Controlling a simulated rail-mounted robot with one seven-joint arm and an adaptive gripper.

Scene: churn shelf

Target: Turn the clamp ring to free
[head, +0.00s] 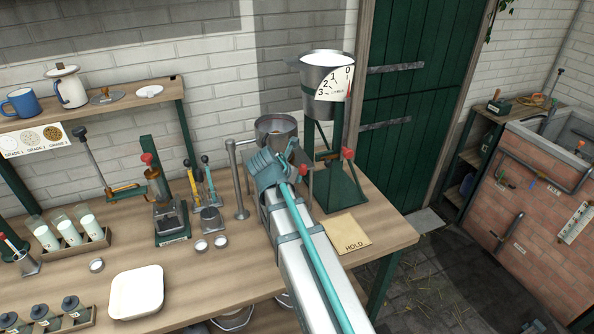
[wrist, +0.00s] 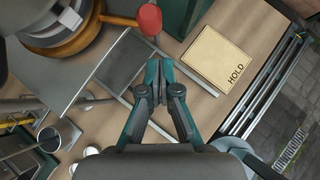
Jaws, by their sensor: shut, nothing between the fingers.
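The clamp ring appears to be the brass-coloured ring (wrist: 72,42) around the base of a round metal vessel at the upper left of the wrist view. In the head view a metal vessel (head: 276,125) rises behind my arm, which hides the ring and my fingertips. A red knob (head: 304,169) shows just right of my wrist.
A HOLD card (head: 345,236) lies right of my arm, and a green stand (head: 342,190) carries a dial hopper (head: 327,78) behind it. A white tray (head: 136,292), a bottle rack (head: 70,245) and small tools occupy the left bench.

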